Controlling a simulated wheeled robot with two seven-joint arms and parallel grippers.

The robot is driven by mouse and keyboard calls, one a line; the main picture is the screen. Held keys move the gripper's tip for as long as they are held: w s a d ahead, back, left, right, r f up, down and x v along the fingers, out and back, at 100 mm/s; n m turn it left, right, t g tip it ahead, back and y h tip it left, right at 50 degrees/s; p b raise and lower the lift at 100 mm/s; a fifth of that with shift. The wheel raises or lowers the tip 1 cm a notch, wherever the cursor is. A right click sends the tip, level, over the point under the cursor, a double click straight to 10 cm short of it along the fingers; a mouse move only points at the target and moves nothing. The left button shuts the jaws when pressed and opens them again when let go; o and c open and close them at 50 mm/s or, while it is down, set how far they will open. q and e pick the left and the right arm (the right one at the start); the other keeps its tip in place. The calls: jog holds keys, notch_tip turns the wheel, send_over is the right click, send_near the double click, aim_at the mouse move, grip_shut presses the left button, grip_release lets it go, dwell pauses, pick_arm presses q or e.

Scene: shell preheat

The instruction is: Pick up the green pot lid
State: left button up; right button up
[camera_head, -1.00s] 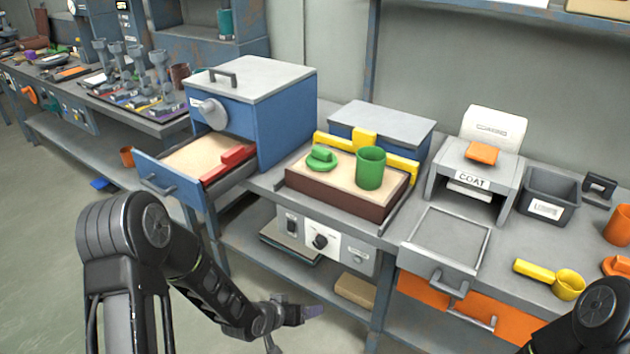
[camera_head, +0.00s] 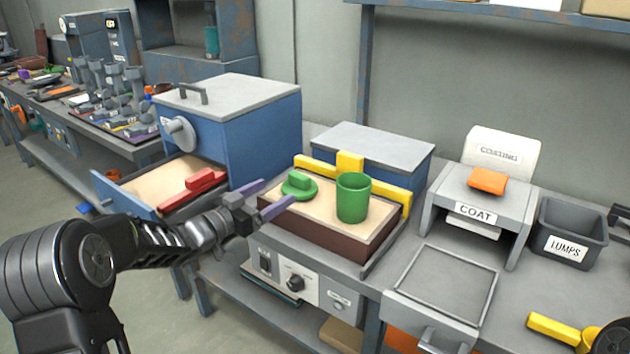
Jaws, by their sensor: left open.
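The green pot lid (camera_head: 299,186) is a round disc with a block handle. It lies on the sand-coloured top of the brown box (camera_head: 326,236), left of the green pot (camera_head: 352,198), which stands upright. My left gripper (camera_head: 277,197) is open and empty, with its purple fingers pointing right toward the lid. The fingertips are just left of the lid and look apart from it. My right gripper is not in view; only a dark part of my right arm shows at the lower right corner.
A yellow bar (camera_head: 392,195) runs behind the lid and pot. A blue box with an open drawer (camera_head: 140,190) holding a red block (camera_head: 192,188) stands left. The COAT stand (camera_head: 480,200), an LUMPS bin (camera_head: 571,234) and a yellow ladle (camera_head: 556,328) are on the right.

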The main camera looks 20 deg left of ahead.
aim_at(296, 179)
pick_arm(q)
jog(key=shift+x, duration=1.55)
jog(key=shift+d+r, duration=0.1)
jog(key=x, duration=0.5)
jog(key=shift+w, duration=0.1)
jog(key=shift+c, duration=0.3)
jog(key=c, duration=1.4)
